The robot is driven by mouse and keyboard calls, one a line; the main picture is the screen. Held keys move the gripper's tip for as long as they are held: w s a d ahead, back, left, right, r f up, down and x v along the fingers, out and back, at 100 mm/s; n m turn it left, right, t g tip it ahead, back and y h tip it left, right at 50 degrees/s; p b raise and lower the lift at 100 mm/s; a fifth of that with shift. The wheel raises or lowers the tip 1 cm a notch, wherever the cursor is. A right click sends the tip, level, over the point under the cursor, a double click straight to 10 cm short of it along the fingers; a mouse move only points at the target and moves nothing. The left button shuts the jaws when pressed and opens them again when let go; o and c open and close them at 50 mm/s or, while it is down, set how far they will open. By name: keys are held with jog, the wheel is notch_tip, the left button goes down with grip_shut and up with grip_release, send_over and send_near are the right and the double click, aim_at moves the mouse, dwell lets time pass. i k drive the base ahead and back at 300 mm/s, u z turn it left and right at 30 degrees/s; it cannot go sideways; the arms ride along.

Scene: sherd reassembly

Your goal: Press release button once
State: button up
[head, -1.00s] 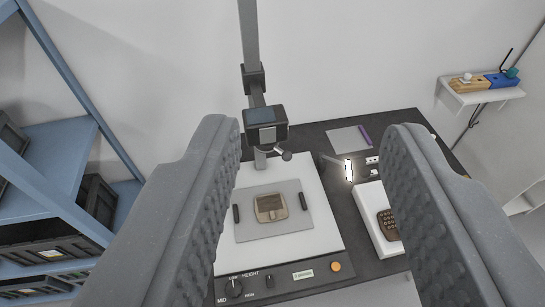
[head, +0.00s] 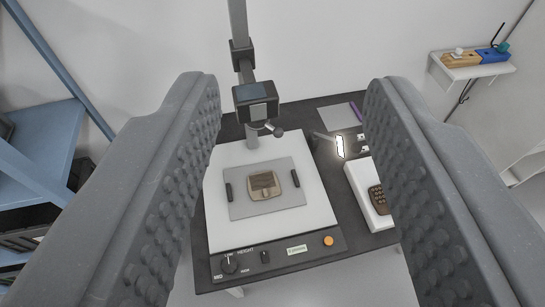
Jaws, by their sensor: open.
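My gripper (head: 291,105) is open and empty, its two grey ridged fingers framing the left and right of the view. Between them stands a white copy-stand base (head: 226,165) with a dark front panel (head: 285,262). A round orange button (head: 328,240) sits at the right of that panel, clear of both fingers. A small green-and-white label (head: 297,249) is beside it, its text too small to read. A dark knob (head: 229,264) and a small switch (head: 264,255) are further left, by the word HEIGHT.
A brown sherd piece (head: 263,186) lies on a grey plate (head: 239,208) on the base. A camera head (head: 256,102) hangs above on a column. A lit lamp (head: 340,147) and a white block with a brown studded piece (head: 377,198) stand right. Blue shelving (head: 40,150) is left.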

aim_at(328, 241)
jog(key=z, duration=0.8)
jog(key=k, duration=0.4)
jog(key=u, duration=0.3)
